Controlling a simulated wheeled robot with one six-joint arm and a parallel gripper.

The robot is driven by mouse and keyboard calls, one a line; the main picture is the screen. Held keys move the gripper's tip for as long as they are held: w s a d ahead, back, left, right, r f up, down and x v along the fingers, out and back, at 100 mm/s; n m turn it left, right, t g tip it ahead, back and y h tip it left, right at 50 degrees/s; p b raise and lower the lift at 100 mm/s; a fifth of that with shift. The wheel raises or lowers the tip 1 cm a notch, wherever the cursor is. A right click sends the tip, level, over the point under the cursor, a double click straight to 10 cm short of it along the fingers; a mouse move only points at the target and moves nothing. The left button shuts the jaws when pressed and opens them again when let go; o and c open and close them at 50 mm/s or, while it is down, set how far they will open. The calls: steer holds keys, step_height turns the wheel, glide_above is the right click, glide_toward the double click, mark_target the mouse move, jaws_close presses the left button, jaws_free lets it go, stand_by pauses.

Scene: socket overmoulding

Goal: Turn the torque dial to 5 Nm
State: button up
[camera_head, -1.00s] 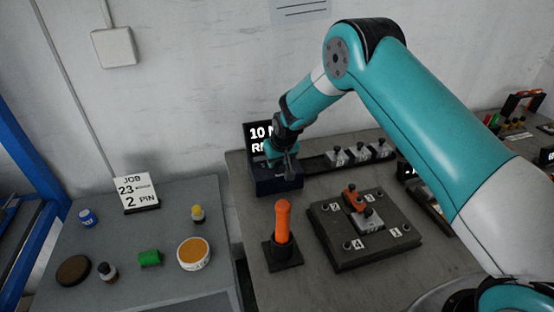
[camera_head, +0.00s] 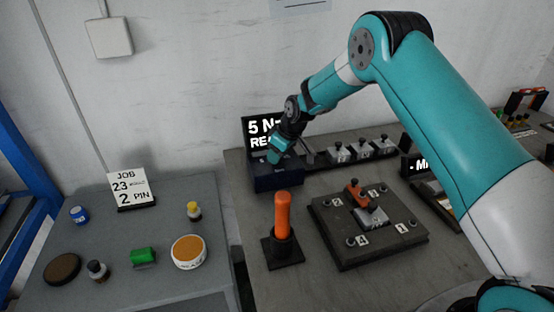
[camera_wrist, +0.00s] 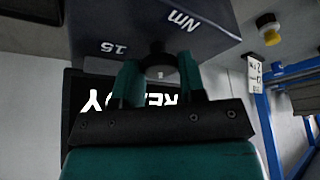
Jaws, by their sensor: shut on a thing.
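The torque unit is a dark blue box (camera_head: 277,178) at the back left of the right-hand bench. Its screen (camera_head: 262,128) reads "5 N" and "RE", partly covered by my arm; the wrist view shows part of "READY" on the screen (camera_wrist: 95,100), inverted. The dark round torque dial (camera_wrist: 157,58) sits on the box face, near the printed marks "15" and "Nm". My gripper (camera_wrist: 159,66) is shut on the dial, one teal finger on each side. In the head view, my gripper (camera_head: 274,156) hides the dial.
An orange-handled tool (camera_head: 283,215) stands upright in front of the box. A dark fixture plate (camera_head: 345,245) with numbered posts lies to its right. Several grey connectors (camera_head: 363,148) sit behind. A job card (camera_head: 131,188) and small containers stand on the left table.

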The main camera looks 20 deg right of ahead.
steer(key=n+b, duration=0.1)
steer(key=n, duration=0.1)
steer(key=n+g+y+b, duration=0.1)
steer(key=n, duration=0.2)
steer(key=shift+w+d+g, duration=0.15)
steer(key=shift+g, duration=0.15)
stand_by(0.4)
steer(key=o, duration=0.9)
steer(key=v, duration=0.5)
steer(key=b+v, duration=0.1)
steer(key=v, duration=1.1)
steer(key=shift+d+r+b, duration=0.15)
steer(key=shift+d+b, duration=0.2)
steer(key=shift+b, duration=0.05)
